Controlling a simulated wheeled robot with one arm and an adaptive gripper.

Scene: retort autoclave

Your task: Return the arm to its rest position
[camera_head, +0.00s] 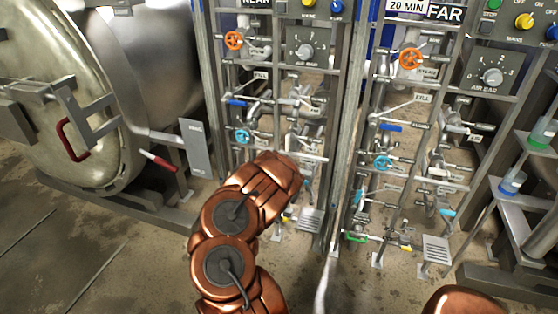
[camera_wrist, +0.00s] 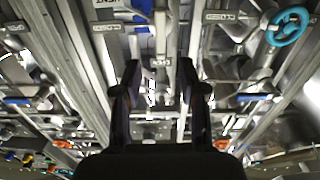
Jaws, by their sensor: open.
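My copper-coloured arm (camera_head: 232,240) rises from the bottom of the head view and bends toward the valve racks. Its far end covers part of the left rack's lower pipes, and my gripper is hidden there. In the wrist view my gripper (camera_wrist: 160,90) shows as two dark fingers, apart, with nothing between them. Pipes, frame bars and small labels lie beyond the fingers. A blue handwheel (camera_wrist: 288,26) is at the upper right of the wrist view, apart from the fingers.
The left rack carries an orange handwheel (camera_head: 234,40) and the right rack another orange handwheel (camera_head: 410,59). A round retort door (camera_head: 75,100) with a red handle (camera_head: 72,140) stands at left. Shelves with cups (camera_head: 512,183) are at right. Floor (camera_head: 120,255) is clear at lower left.

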